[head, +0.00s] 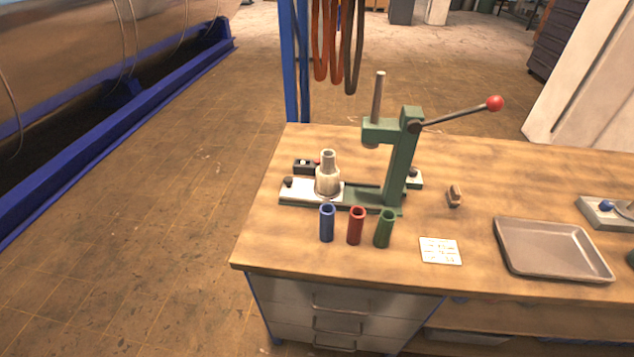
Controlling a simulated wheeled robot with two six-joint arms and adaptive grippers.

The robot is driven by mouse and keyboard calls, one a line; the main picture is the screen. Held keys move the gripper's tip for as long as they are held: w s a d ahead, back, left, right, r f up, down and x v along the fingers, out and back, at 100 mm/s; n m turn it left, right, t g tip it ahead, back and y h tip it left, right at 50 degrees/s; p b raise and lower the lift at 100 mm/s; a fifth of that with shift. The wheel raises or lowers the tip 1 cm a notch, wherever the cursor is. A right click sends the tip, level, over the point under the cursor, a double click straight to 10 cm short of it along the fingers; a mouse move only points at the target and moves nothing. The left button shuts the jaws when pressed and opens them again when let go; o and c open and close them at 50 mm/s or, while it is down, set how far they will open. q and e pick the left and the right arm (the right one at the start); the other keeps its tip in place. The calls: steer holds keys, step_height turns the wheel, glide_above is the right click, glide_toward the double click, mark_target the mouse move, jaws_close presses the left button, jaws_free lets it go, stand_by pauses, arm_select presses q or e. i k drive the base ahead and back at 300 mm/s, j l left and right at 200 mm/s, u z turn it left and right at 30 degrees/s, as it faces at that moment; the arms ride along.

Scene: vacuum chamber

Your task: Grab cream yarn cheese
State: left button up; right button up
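A cream, stepped round piece (328,179) with a narrower hollow grey top stands upright on the pale plate at the left of the green press. It may be the cream yarn cheese; I cannot tell for sure at this size. No other cream round object shows clearly. Neither of my grippers is in view.
A green lever press (402,165) with a red-knobbed handle stands on the wooden workbench (470,190). Blue (327,224), red (356,226) and green (384,229) tubes stand in front.

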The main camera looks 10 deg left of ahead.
mark_target(326, 185)
steer(key=i+j+z, duration=0.25)
steer(key=j, duration=0.95)
steer(key=k+j+z, duration=0.1)
steer(key=j+z, duration=0.2)
steer(key=j, duration=0.9)
steer(key=k+j+z, duration=0.1)
steer(key=j+z, duration=0.15)
steer(key=j, duration=1)
